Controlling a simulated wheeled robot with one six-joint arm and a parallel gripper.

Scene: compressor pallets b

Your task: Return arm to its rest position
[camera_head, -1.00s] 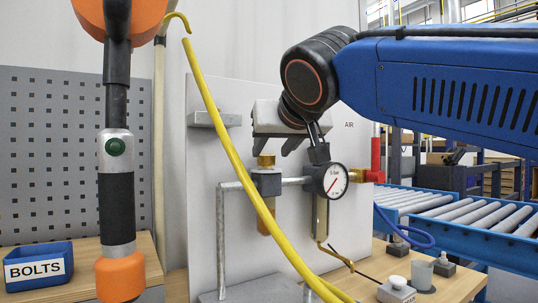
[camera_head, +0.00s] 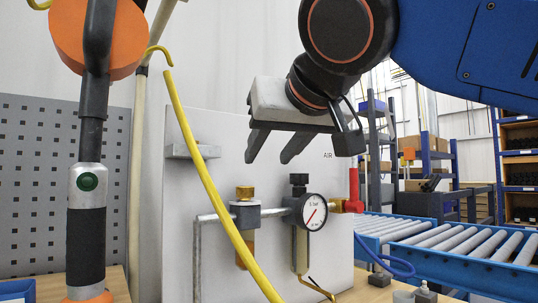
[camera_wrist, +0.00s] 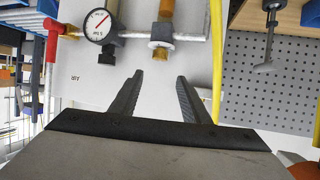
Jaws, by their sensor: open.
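My gripper (camera_head: 268,145) is in the upper middle of the head view, with its two dark fingers apart and nothing between them. It is in front of the white AIR panel (camera_head: 215,128), above the gauge and the brass-topped fitting. In the wrist view my gripper (camera_wrist: 158,80) also shows open and empty, its fingers pointing toward the panel. The round pressure gauge (camera_head: 313,212) sits on the pipe below and right of the fingers, and it shows upside down in the wrist view (camera_wrist: 100,24). The fingers look apart from the fittings.
A yellow hose (camera_head: 208,190) hangs in front of the panel. An orange and black hanging tool (camera_head: 88,215) is at the left, before a grey pegboard (camera_head: 40,170). A roller conveyor (camera_head: 440,240) and blue shelving (camera_head: 415,160) are at the right. A red handle (camera_head: 354,188) is beside the gauge.

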